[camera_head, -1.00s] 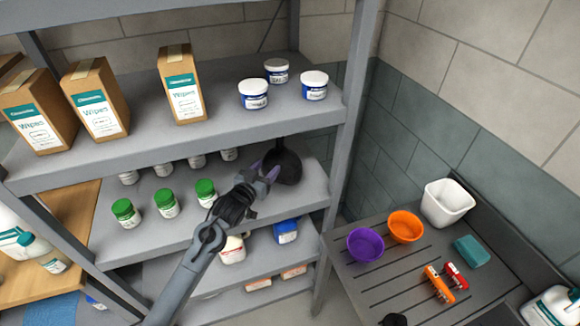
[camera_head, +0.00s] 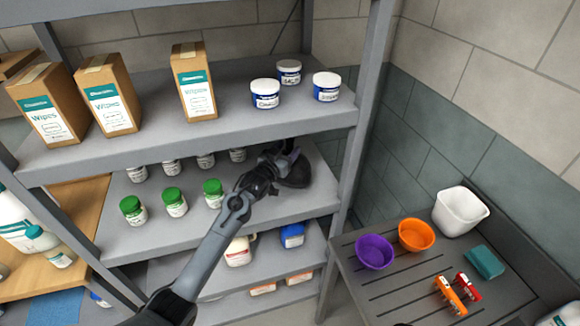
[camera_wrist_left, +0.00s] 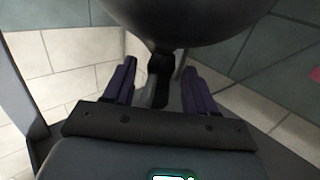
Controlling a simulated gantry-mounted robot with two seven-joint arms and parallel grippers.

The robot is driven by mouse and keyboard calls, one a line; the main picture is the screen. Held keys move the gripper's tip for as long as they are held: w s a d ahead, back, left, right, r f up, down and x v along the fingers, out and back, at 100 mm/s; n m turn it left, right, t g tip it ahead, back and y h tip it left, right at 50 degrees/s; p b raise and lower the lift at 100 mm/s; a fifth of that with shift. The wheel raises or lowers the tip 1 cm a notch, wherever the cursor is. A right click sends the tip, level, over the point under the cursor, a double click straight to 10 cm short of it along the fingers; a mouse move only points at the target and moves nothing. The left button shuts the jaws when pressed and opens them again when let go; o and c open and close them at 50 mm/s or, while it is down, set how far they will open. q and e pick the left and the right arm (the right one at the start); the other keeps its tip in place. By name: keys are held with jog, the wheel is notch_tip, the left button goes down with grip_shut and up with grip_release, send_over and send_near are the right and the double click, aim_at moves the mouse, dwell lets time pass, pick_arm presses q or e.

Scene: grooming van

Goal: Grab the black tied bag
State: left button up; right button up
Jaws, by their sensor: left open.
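The black tied bag (camera_head: 294,174) sits on the middle shelf, toward its right end, partly hidden behind my left gripper (camera_head: 284,156). In the left wrist view, its round dark body (camera_wrist_left: 200,18) fills the top, and its narrow tied neck reaches down between the two purple fingers of my left gripper (camera_wrist_left: 159,66). The fingers are apart, one on each side of the neck, with gaps showing. My right gripper is not visible.
Green-lidded jars (camera_head: 174,202) stand left of my arm on the same shelf (camera_head: 240,215). The upper shelf (camera_head: 225,130), holding wipes boxes (camera_head: 194,82) and white tubs (camera_head: 265,94), is close above. A shelf post (camera_head: 352,150) stands right of the bag. Bowls (camera_head: 374,251) are on the right counter.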

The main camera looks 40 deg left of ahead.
pick_arm(q)
jog(key=shift+w+a, duration=0.2)
jog(key=shift+w, duration=1)
grip_shut()
